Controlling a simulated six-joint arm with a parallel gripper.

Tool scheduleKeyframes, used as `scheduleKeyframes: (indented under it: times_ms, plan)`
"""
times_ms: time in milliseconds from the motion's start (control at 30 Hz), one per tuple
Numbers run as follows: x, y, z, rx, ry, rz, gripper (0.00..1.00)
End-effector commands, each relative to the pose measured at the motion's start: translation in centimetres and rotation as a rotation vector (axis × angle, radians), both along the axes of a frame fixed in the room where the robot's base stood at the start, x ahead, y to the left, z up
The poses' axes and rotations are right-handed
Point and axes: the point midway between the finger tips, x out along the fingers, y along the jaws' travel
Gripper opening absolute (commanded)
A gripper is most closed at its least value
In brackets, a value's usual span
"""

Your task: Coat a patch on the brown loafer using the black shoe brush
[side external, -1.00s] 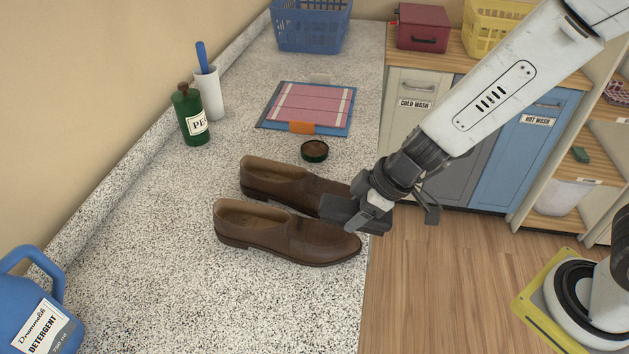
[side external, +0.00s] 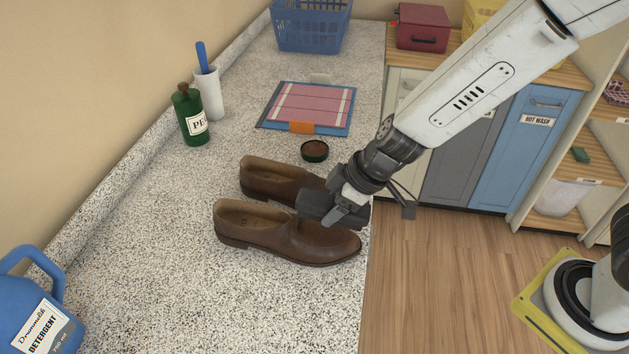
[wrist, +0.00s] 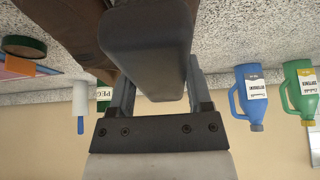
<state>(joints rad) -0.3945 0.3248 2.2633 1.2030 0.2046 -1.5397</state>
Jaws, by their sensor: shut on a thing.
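Two brown loafers lie side by side on the speckled counter, the near loafer (side external: 270,233) and the far loafer (side external: 268,176). My gripper (side external: 338,210) is over the toe end of the pair. It is shut on the black shoe brush (wrist: 148,45), whose dark body fills the upper middle of the wrist view. In the side view the brush (side external: 314,205) is just above the near loafer's front part; whether its bristles touch the leather is hidden. A small round tin of brown polish (side external: 315,151) stands open behind the loafers.
A green bottle (side external: 190,115) and a white holder (side external: 208,94) with a blue handle stand near the wall. A folding board with pink cloth (side external: 310,105) lies behind the tin. A blue detergent jug (side external: 40,305) is at front left.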

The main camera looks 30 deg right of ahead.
Motion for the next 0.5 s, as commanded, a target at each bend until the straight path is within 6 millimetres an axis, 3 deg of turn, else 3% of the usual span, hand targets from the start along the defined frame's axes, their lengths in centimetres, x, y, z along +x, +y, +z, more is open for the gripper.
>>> scheduleKeyframes:
  times_ms: [500]
  plan:
    - [2.0,2.1,0.5,0.0,0.0,0.0,0.17]
